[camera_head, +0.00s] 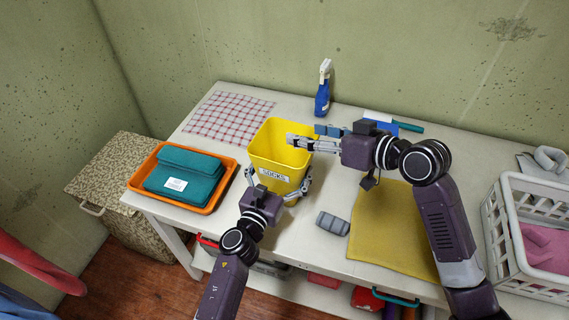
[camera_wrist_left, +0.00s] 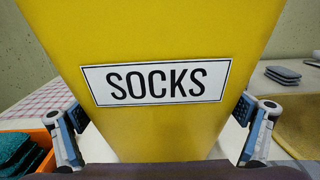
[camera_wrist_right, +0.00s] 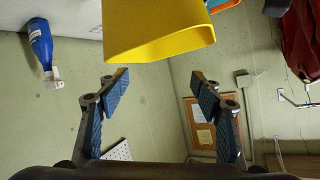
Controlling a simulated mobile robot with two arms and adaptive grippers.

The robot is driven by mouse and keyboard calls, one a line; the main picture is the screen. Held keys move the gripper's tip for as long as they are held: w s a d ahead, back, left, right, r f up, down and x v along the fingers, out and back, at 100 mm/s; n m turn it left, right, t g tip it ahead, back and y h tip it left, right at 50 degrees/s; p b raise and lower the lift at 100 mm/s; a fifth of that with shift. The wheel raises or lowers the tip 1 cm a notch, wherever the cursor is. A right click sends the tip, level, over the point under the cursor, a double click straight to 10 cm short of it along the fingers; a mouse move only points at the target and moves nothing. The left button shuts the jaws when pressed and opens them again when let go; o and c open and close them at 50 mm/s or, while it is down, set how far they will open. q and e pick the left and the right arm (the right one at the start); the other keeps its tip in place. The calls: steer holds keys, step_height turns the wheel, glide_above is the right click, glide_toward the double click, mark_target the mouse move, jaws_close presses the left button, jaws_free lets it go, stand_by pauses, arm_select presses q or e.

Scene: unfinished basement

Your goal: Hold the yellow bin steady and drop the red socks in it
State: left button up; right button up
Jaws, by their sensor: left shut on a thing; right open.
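The yellow bin (camera_head: 270,151), with a label reading SOCKS, stands upright on the table. My left gripper (camera_head: 277,184) is shut on the bin, one finger on each side of it; the label (camera_wrist_left: 156,82) fills the middle of the left wrist view. My right gripper (camera_head: 297,142) is open at the bin's right rim, over its opening. In the right wrist view its fingers (camera_wrist_right: 158,88) are apart with nothing between them, and the bin's rim (camera_wrist_right: 155,50) is close by. I cannot make out red socks in any view; the bottom of the bin is hidden.
An orange tray (camera_head: 218,198) with teal cloths (camera_head: 190,165) stands left of the bin. A blue spray bottle (camera_head: 322,98) stands behind. A white basket (camera_head: 500,225) with pink cloth is at far right.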

mark_target(276, 182)
steer(key=v, duration=0.7)
stand_by(0.3)
arm_select(q)
steer(key=o, duration=0.9)
steer(key=v, duration=1.2)
steer(key=shift+f, duration=0.1)
